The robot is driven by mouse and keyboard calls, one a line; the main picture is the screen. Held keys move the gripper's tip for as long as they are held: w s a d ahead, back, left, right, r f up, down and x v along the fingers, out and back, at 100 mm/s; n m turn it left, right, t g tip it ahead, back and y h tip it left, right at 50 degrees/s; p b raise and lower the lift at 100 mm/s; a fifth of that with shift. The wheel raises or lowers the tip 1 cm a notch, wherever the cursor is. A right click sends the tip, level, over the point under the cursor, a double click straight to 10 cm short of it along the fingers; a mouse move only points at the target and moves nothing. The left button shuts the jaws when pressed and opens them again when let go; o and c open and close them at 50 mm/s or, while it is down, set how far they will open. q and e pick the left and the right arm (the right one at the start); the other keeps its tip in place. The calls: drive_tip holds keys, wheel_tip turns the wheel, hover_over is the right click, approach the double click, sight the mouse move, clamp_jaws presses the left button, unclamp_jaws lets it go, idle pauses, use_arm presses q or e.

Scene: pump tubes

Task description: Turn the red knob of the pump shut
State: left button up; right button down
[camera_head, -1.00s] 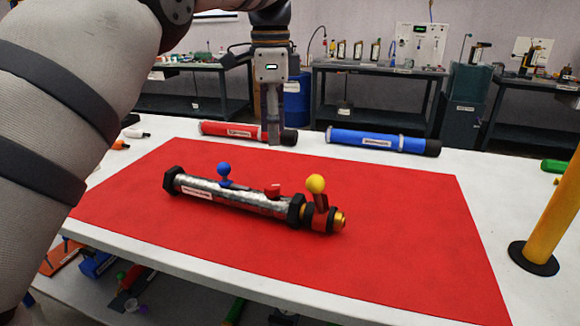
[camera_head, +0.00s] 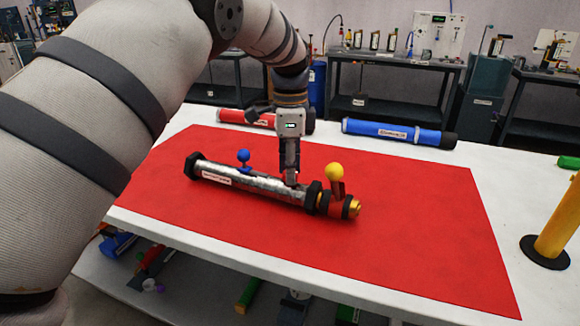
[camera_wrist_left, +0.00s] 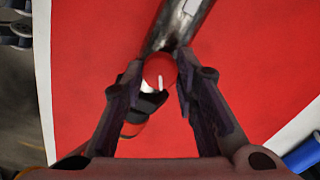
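The pump (camera_head: 250,184) is a silver tube lying on the red mat, with black collars, a blue ball lever (camera_head: 243,156) and a yellow ball lever (camera_head: 334,172) at its right end. My left gripper (camera_head: 291,182) points down at the tube between the two levers and hides the red knob in the head view. In the left wrist view the round red knob (camera_wrist_left: 158,69), with a white mark, lies between my fingertips (camera_wrist_left: 159,72). The fingers are apart, one on each side, with a narrow gap visible at the left. My right gripper is not in view.
The red mat (camera_head: 410,230) lies on a white table (camera_head: 490,165). A red tube (camera_head: 240,118) and a blue tube (camera_head: 390,134) lie behind it. A yellow post (camera_head: 560,225) stands at the right. The mat's right part is clear.

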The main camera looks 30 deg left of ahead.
use_arm(q)
clamp_jaws()
drive_tip(key=n, duration=0.4)
drive_tip(key=shift+p, duration=0.35)
drive_tip(key=n, duration=0.3)
drive_tip(key=shift+n, duration=0.3)
drive_tip(key=n, duration=0.4)
drive_tip(key=shift+n, duration=0.3)
drive_tip(key=n, duration=0.6)
drive_tip(key=shift+f, duration=0.1)
drive_tip(key=n, duration=0.5)
drive_tip(key=shift+n, duration=0.3)
